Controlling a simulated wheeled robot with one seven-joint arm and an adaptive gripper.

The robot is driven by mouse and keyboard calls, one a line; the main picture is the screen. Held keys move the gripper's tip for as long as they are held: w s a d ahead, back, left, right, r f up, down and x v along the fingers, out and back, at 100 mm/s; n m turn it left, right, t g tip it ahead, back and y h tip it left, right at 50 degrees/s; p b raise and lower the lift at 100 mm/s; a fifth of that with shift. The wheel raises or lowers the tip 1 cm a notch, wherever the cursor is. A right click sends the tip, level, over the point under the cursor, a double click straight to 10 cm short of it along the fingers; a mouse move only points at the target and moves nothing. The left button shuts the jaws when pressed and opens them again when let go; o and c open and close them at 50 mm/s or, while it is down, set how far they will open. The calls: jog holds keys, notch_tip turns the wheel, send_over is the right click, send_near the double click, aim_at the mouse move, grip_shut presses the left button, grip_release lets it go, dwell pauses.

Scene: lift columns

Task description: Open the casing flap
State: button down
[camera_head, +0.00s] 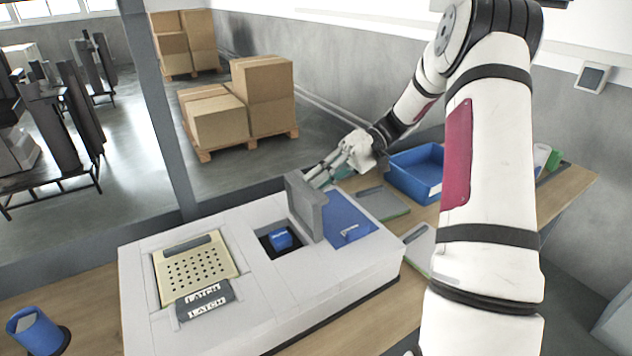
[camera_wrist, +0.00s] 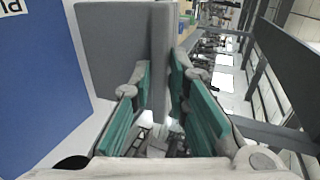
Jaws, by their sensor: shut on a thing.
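The casing (camera_head: 240,318) is a pale grey box on the wooden table. Its grey flap (camera_head: 305,207) stands upright beside a dark opening that holds a small blue block (camera_head: 281,239). My gripper (camera_head: 318,176) reaches in from the upper right, at the flap's far side. In the wrist view the flap (camera_wrist: 110,50) has a thick grey edge running between the green-padded fingers of my gripper (camera_wrist: 160,98), which are shut on it. The exact contact of each pad is partly hidden.
On the casing are a blue panel (camera_head: 345,222), a perforated cream plate (camera_head: 196,270) and a dark latch (camera_head: 205,300). A blue cup (camera_head: 34,331) stands at the left. A blue tray (camera_head: 412,180) and grey plate (camera_head: 382,203) lie behind, right. A dark post (camera_head: 160,110) rises behind.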

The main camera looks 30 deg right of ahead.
jog(key=shift+s+d+f, duration=0.15)
jog(key=shift+d+f, duration=0.1)
jog(key=shift+f, duration=0.55)
jog(key=c, duration=1.6)
grip_release()
jog(key=shift+a, duration=0.1)
jog(key=shift+r, duration=0.2)
jog(key=v, duration=1.2)
